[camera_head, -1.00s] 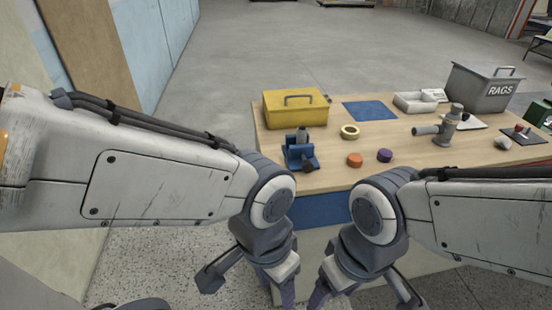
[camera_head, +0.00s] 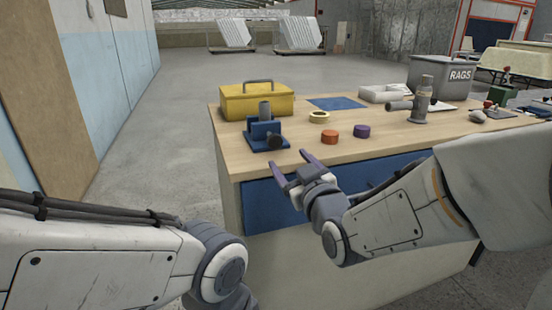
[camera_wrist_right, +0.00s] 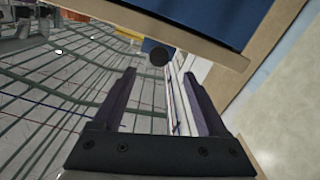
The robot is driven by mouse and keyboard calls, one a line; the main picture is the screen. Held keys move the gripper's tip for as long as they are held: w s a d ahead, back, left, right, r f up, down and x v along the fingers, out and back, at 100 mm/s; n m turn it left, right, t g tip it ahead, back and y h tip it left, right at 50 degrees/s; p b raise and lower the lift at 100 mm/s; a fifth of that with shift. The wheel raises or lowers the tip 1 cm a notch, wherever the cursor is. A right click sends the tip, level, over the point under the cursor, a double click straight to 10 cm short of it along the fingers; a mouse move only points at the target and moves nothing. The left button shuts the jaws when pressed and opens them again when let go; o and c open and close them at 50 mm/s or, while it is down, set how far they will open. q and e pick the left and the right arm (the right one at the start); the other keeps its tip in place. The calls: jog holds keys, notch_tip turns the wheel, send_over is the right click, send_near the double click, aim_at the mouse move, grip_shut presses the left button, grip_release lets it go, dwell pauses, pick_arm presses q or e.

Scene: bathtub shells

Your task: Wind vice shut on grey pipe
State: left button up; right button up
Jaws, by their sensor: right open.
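The blue vice (camera_head: 262,134) stands on the near left part of the wooden workbench. A grey pipe (camera_head: 265,110) stands upright in it. The gap between jaws and pipe is too small to judge. A dark knob (camera_head: 275,142) sits at the vice's front. My right gripper (camera_head: 291,162) is open and empty, just off the bench's front edge, apart from the vice and a little to its right. In the right wrist view its two purple fingers (camera_wrist_right: 157,80) are spread, with a dark round thing beyond them that I cannot identify surely. My left gripper is out of view.
A yellow toolbox (camera_head: 257,100) stands behind the vice. A yellow ring (camera_head: 319,117), an orange disc (camera_head: 330,137) and a purple disc (camera_head: 361,131) lie to its right. A grey pipe fitting (camera_head: 421,102) and a rags bin (camera_head: 442,76) stand farther right.

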aim_at(276, 144)
jog(key=x, duration=1)
jog(key=shift+w, duration=0.2)
grip_shut()
